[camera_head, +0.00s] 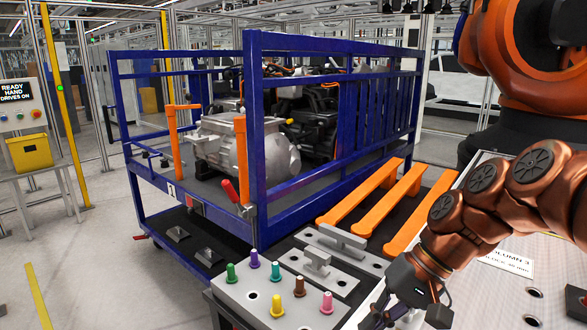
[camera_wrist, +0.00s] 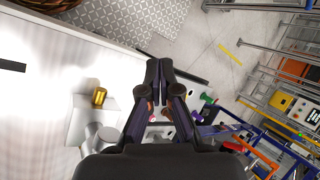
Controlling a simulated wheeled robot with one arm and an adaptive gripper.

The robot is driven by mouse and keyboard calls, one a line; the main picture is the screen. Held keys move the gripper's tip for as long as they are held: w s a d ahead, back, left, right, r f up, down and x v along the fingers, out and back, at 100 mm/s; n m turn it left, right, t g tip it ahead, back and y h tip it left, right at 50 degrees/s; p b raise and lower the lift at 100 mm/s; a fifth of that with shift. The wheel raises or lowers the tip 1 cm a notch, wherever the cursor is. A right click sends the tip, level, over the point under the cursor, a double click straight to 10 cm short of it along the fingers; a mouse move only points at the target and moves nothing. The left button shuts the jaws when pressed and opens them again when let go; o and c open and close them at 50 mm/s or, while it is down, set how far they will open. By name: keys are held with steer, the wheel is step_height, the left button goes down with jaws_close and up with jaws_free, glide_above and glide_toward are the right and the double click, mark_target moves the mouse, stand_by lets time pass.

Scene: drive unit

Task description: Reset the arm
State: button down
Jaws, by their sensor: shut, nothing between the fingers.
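My copper-coloured arm (camera_head: 475,215) reaches in from the right of the head view, bent down toward the bottom edge. My gripper (camera_head: 408,312) is dark and hangs beside the right end of the grey peg plate; its lower part is cut off by the picture edge. In the wrist view my gripper (camera_wrist: 158,72) points away from the camera with its two dark fingertips together and nothing between them.
The grey plate (camera_head: 247,291) holds several coloured pegs. Orange bars (camera_head: 362,192) lie behind it. A blue cart (camera_head: 300,188) carries a drive unit (camera_head: 258,148). A large orange industrial arm (camera_head: 525,55) stands upper right. Open floor (camera_head: 100,255) lies left.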

steer(key=s+d+f+h, duration=0.2)
steer(key=s+f+h, duration=0.1)
steer(key=s, duration=0.6)
steer(key=s+d+f+n+h+p, duration=0.1)
steer(key=s+d+f+h, duration=0.2)
steer(key=s+f, duration=0.3)
steer(key=s, duration=0.2)
steer(key=shift+s+d+f+g+h, duration=0.2)
steer(key=shift+s+d+g+h, duration=0.1)
steer(key=shift+s+g+h, duration=0.1)
